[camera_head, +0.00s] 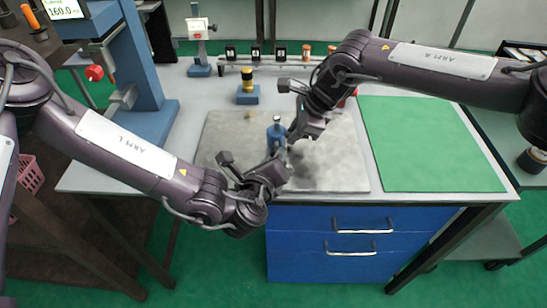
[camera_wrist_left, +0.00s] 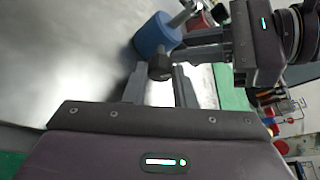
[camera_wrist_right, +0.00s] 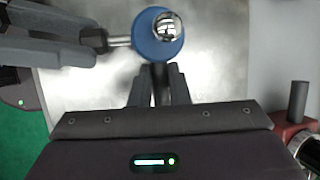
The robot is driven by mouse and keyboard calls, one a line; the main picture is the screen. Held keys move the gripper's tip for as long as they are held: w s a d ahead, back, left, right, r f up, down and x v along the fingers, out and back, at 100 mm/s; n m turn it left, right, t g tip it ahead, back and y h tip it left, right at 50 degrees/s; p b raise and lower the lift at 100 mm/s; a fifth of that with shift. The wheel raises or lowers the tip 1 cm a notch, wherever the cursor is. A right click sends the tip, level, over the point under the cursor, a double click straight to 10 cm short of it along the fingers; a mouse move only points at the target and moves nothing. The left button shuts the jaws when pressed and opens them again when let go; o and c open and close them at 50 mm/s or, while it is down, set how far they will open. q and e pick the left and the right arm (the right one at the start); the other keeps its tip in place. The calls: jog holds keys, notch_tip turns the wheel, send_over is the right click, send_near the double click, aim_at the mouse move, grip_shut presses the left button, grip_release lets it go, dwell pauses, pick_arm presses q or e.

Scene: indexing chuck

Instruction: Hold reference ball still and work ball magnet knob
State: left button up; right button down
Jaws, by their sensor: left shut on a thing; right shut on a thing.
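The reference ball (camera_head: 276,132) stands on the grey plate, a blue round body with a stem and a shiny ball on top, seen from above in the right wrist view (camera_wrist_right: 147,44). Its dark magnet knob (camera_wrist_left: 160,67) sits on a short metal rod (camera_wrist_right: 121,41) out of the body's side. My left gripper (camera_head: 278,157) is shut on the knob, one finger on each side. My right gripper (camera_head: 292,137) is shut on the blue body from the right; its fingertips (camera_wrist_right: 157,70) are close together, and their exact contact is partly hidden.
The grey plate (camera_head: 345,165) lies on the bench, with a green mat (camera_head: 430,140) to its right. A blue block with a yellow and black part (camera_head: 247,92) stands behind the plate. A blue column stand (camera_head: 140,70) is at the left. Several small parts stand along the back.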

pick_arm(q)
jog(key=shift+s+f, duration=0.1)
jog(key=o, duration=1)
jog(key=v, duration=1.2)
